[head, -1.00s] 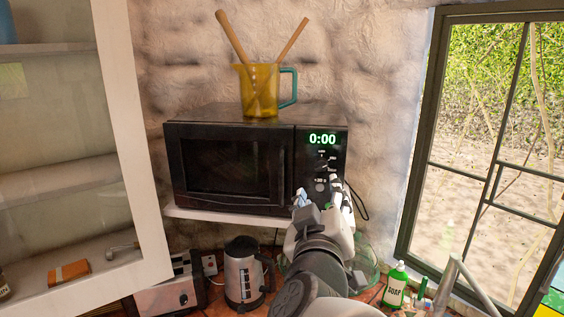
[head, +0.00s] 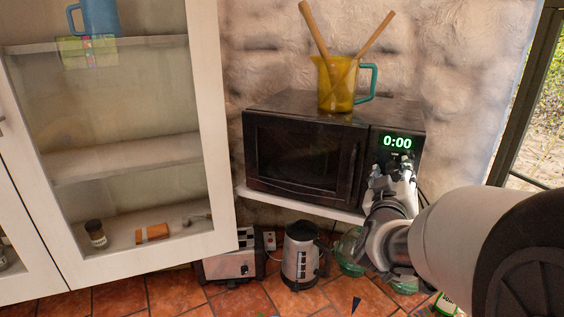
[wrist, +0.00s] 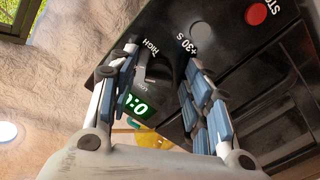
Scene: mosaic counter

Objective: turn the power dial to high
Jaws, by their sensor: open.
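The black microwave (head: 300,155) stands on a white shelf, its lit display (head: 397,142) reading 0:00. In the head view my gripper (head: 393,166) is in front of the control panel just below the display and hides most of the controls. In the wrist view the panel shows the HIGH label (wrist: 151,46), the small LOW label (wrist: 145,85) and the green display (wrist: 137,105). The dark power dial (wrist: 152,72) is between the open fingers of my gripper (wrist: 162,60), partly hidden. I cannot tell clearly where its pointer stands or whether a finger touches it.
A +30 S button (wrist: 200,33) and a red STOP button (wrist: 256,13) are near the right finger. A yellow jug (head: 338,88) with wooden utensils stands on the microwave. A kettle (head: 299,258) and toaster (head: 230,262) are below. A glass-fronted cabinet (head: 225,170) is at left.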

